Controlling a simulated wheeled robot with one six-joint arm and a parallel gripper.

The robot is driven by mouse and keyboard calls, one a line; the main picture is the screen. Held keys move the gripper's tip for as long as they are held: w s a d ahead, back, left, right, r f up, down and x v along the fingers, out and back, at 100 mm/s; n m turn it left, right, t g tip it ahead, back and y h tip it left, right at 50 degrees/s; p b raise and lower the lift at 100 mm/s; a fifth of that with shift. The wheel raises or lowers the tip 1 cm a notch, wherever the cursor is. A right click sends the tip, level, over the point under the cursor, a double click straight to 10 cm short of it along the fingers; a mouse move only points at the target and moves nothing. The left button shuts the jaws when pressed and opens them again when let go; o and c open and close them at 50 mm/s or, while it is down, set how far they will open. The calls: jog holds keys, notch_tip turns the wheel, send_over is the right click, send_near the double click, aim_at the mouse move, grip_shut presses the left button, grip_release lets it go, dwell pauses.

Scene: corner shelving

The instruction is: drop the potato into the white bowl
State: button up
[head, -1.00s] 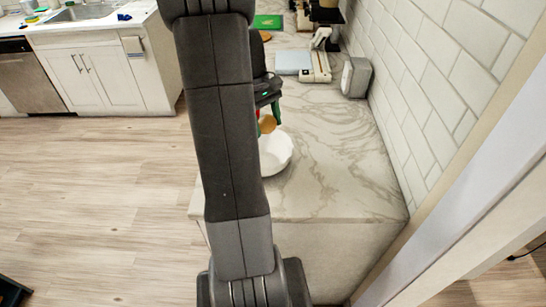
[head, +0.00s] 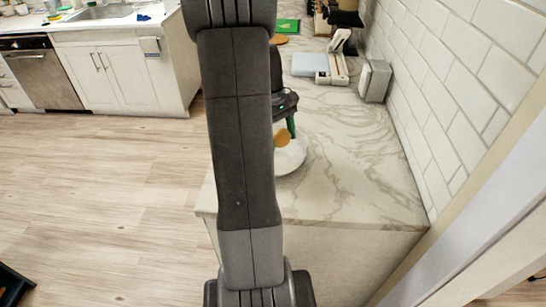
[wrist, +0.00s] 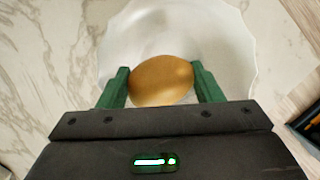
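The golden-brown potato (wrist: 161,80) is held between the two green fingers of my gripper (wrist: 163,82) in the wrist view. The white bowl (wrist: 215,35) lies beneath and beyond it, with its wavy rim around the potato in the picture. In the head view the potato (head: 282,139) shows just over the white bowl (head: 294,158), which stands on the marble counter. One green finger shows beside the potato, and my arm hides the bowl's left part and much of my gripper. The bowl's visible inside looks empty.
The marble counter (head: 350,185) has free room to the right of the bowl. A tiled wall borders it on the right. Farther back are a grey box (head: 375,81), a white scale-like device (head: 333,70) and a green board (head: 287,26).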

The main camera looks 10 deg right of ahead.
jog(key=o, duration=0.5)
jog(key=shift+o, duration=0.2)
jog(key=v, duration=1.3)
jog(key=shift+r, duration=0.35)
jog(key=shift+w+a+f, duration=0.1)
jog(key=shift+w, duration=0.05)
jog(key=x, duration=1.3)
jog(key=shift+r+p, duration=0.2)
jog(key=shift+p, duration=0.25)
jog(key=shift+r+p, duration=1.45)
jog(key=shift+r, duration=0.4)
jog(key=shift+f, duration=0.1)
